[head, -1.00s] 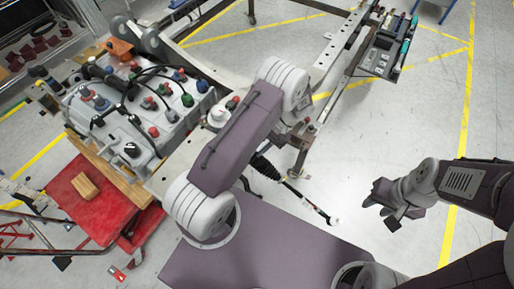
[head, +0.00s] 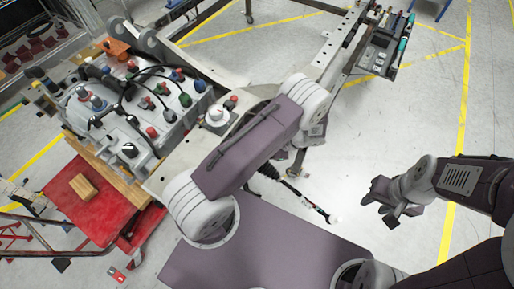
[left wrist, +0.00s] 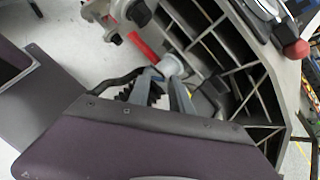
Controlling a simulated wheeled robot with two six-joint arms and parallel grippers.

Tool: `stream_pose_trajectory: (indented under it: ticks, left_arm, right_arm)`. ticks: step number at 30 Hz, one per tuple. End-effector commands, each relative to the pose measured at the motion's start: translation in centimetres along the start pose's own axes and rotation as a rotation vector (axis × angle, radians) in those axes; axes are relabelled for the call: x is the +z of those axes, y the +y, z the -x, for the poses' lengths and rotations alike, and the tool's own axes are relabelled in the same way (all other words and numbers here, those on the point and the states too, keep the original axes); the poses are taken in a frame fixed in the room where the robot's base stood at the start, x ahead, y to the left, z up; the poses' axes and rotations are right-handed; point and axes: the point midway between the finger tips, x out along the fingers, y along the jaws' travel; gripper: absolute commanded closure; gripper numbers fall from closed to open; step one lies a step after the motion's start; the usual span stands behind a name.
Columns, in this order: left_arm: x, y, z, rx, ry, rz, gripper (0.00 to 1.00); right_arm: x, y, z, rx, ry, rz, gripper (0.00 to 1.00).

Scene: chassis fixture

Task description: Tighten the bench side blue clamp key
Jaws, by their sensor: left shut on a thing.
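In the left wrist view my left gripper (left wrist: 168,80) has its two blue-grey fingers closed together on a small pale grey part (left wrist: 173,65) beside the ribbed frame. I cannot make out any blue on this part, so I cannot tell for sure that it is the blue clamp key. A red rod (left wrist: 145,49) lies just beyond it to the upper left. In the head view my left arm hides the left gripper's fingertips. My right gripper (head: 381,208) is open and empty over the floor at the right.
A grey housing (head: 150,115) with coloured knobs and black cables stands at the left. A red cart (head: 75,215) holds a wooden block (head: 83,188). A long metal chassis rail (head: 335,50) runs behind, with a tool tray (head: 382,48) at its far end. Floor around the right gripper is clear.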

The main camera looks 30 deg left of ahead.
Motion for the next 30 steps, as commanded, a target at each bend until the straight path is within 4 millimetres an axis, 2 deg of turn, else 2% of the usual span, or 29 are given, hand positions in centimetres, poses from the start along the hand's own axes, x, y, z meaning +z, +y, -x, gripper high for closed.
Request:
stream_pose_trajectory:
  ticks: [15,30]
  left_arm:
    - [0.12,0.39,0.05,-0.172,0.000,-0.368,1.00]
    - [0.14,0.51,-0.04,-0.230,0.000,-0.491,1.00]
  right_arm:
    - [-0.08,-0.01,0.74,0.000,0.000,0.000,0.64]
    - [-0.10,-0.02,0.92,0.000,0.000,0.000,0.64]
